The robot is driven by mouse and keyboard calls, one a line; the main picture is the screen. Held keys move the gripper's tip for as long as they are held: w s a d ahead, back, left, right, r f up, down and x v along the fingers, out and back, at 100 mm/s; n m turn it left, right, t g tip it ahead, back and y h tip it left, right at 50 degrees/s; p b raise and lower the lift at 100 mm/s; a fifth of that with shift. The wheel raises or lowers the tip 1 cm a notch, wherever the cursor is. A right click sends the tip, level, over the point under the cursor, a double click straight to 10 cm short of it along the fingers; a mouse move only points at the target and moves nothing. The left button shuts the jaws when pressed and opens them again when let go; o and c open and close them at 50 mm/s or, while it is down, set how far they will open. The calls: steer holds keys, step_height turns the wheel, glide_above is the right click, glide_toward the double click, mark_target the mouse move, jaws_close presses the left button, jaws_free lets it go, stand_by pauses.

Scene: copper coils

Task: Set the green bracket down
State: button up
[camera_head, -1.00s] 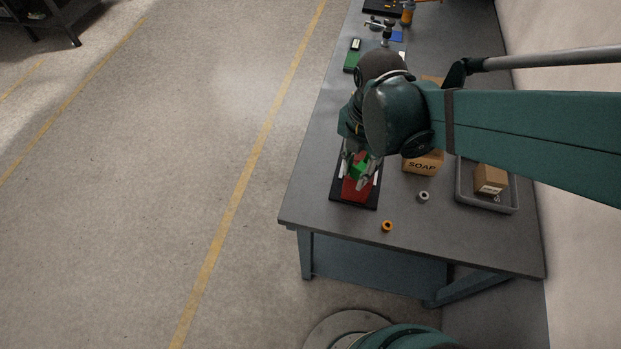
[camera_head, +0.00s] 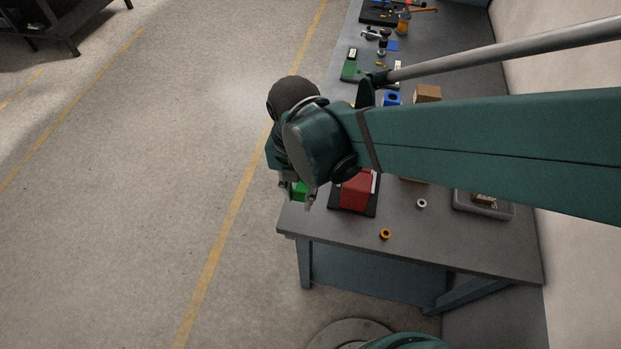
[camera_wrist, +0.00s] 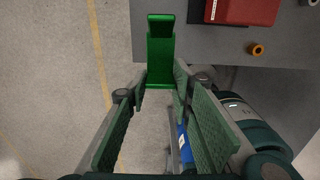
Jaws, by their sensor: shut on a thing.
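The green bracket (camera_head: 299,191) is held in my gripper (camera_head: 299,199), partly hidden behind my wrist in the head view. In the wrist view the bracket (camera_wrist: 160,58) shows between the fingertips of my gripper (camera_wrist: 160,88), extending forward from them. My gripper is shut on its near end. The bracket appears over the table's left edge in the head view; in the wrist view it overlaps both the table's edge and the floor. I cannot tell its height.
A red block (camera_head: 356,188) sits on a dark board near the table's (camera_head: 330,232) left edge. An orange ring (camera_head: 385,234) and a grey ring (camera_head: 421,203) lie nearby. A grey tray (camera_head: 470,205) is at right. The table's front left corner is clear.

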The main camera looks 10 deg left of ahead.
mark_target(301, 200)
steer(key=shift+w+d+f, duration=0.1)
steer(key=shift+f, duration=2.25)
steer(key=shift+f, duration=0.1)
steer(key=shift+f+b, duration=0.55)
steer(key=shift+f, duration=2.25)
steer(key=shift+f, duration=0.1)
steer(key=shift+f+b, duration=0.4)
steer(key=shift+f, duration=1.6)
steer(key=shift+f, duration=0.1)
steer(key=o, duration=0.5)
steer(key=shift+c, duration=0.2)
steer(key=o, duration=0.5)
steer(key=shift+c, duration=0.2)
